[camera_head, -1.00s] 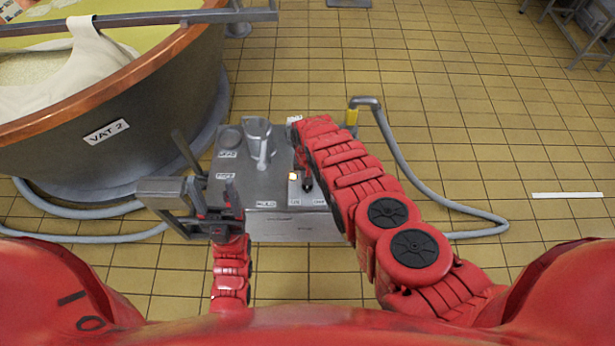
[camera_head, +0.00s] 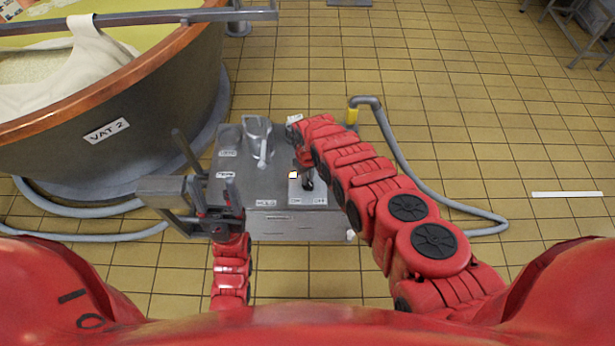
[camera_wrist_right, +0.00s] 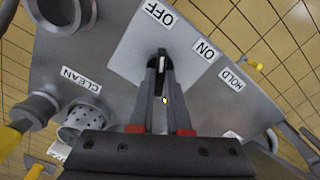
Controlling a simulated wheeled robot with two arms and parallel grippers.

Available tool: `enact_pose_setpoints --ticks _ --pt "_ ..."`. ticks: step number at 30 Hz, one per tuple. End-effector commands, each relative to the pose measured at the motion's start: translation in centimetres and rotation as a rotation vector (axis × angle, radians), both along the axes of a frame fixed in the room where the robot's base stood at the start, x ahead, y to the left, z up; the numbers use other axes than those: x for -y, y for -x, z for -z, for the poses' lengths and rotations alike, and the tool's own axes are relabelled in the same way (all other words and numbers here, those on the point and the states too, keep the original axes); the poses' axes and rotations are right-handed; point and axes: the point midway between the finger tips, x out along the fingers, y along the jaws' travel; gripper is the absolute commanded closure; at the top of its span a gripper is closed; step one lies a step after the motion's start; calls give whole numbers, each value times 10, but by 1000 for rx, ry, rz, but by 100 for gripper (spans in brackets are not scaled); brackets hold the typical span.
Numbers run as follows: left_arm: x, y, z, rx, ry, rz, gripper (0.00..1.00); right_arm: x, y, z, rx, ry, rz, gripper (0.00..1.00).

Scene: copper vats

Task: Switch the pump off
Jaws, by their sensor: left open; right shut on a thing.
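The pump switch is a small black lever (camera_head: 307,181) on a pale plate marked ON and OFF, on top of a grey metal console (camera_head: 270,187). My right gripper (camera_wrist_right: 160,58) is shut on the dark lever in the right wrist view. Its fingers partly hide the lever, and I cannot tell which label it leans to. The OFF label (camera_wrist_right: 158,13) and ON label (camera_wrist_right: 206,50) lie just beyond the fingertips. My left gripper (camera_head: 212,203) is open, at the console's left side, away from the switch.
A copper-rimmed vat (camera_head: 150,85) marked VAT 2 is at the left. A grey hose (camera_head: 400,160) loops over the floor at the right, and another runs at the left. The tiled floor further right is mostly free.

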Motion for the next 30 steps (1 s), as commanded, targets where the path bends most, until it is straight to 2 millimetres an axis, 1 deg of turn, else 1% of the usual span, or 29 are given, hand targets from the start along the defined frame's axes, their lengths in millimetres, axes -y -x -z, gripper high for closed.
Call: enact_pose_setpoints --ticks 11,12,14,15,17,26,30 --pt "0 0 0 0 0 0 38 0 1 1 -2 1 -7 100" --pt "0 0 0 0 0 0 38 0 1 1 -2 1 -7 83" --pt "0 0 0 0 0 0 38 0 1 1 -2 1 -7 72" --pt "0 0 0 0 0 0 38 0 1 0 -2 1 -7 65" --pt "0 0 0 0 0 0 38 0 1 0 -1 1 -7 55" --pt "0 0 0 0 0 0 38 0 0 -1 0 0 -6 55" --pt "0 0 -5 0 0 0 38 -1 -1 -8 2 -1 -6 55"
